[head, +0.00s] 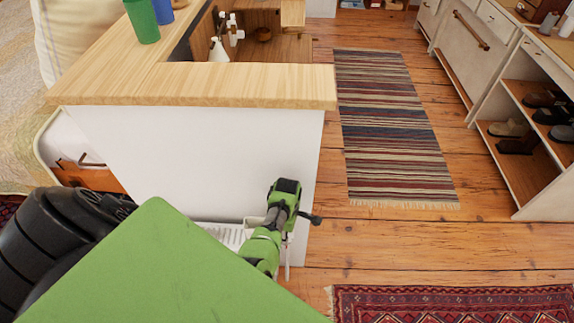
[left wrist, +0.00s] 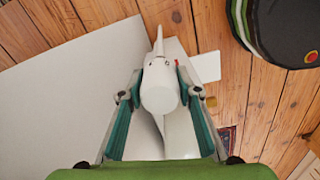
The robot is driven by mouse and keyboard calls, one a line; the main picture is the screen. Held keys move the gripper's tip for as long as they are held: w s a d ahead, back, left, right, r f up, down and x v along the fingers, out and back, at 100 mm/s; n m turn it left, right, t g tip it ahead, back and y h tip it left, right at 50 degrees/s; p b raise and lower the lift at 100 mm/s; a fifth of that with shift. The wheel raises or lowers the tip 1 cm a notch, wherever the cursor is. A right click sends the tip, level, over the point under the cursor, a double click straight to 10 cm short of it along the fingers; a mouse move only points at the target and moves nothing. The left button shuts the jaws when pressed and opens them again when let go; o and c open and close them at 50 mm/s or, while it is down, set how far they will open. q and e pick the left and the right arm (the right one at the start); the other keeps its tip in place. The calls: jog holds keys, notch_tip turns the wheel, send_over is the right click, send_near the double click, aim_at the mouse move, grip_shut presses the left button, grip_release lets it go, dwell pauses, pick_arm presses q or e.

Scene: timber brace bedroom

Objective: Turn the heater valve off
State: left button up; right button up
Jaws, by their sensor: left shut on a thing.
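In the left wrist view the heater valve's white rounded knob (left wrist: 158,92) sits between the two teal-padded fingers of my left gripper (left wrist: 158,82). The fingers are shut on the knob from both sides. A small red mark shows beside the valve, and a thin white part extends beyond it. In the head view the white ribbed heater (head: 222,236) stands low against the white panel. My left wrist is at its right end, and hides the valve and the fingertips there. My right gripper is in neither view.
A wood-topped white cabinet (head: 215,85) rises just behind the heater, with a green cup (head: 142,20) on top. A striped rug (head: 392,125) and a red patterned rug (head: 455,305) lie on the wooden floor. A shoe shelf (head: 515,135) stands at the right.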

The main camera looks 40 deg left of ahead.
pick_arm(q)
jog(key=m+p, duration=0.2)
jog(key=m, duration=0.2)
jog(key=shift+r, duration=0.1)
jog(key=m+p, duration=0.1)
jog(key=m, duration=0.2)
jog(key=shift+m, duration=0.3)
jog(key=m+p, duration=0.1)
jog(key=m, duration=0.3)
jog(key=m+p, duration=0.1)
jog(key=m, duration=0.7)
jog(key=shift+m+p, duration=0.3)
jog(key=m, duration=0.3)
jog(key=shift+m, duration=0.4)
jog(key=m, duration=0.4)
jog(key=shift+f, duration=0.2)
jog(key=shift+m, duration=1.7)
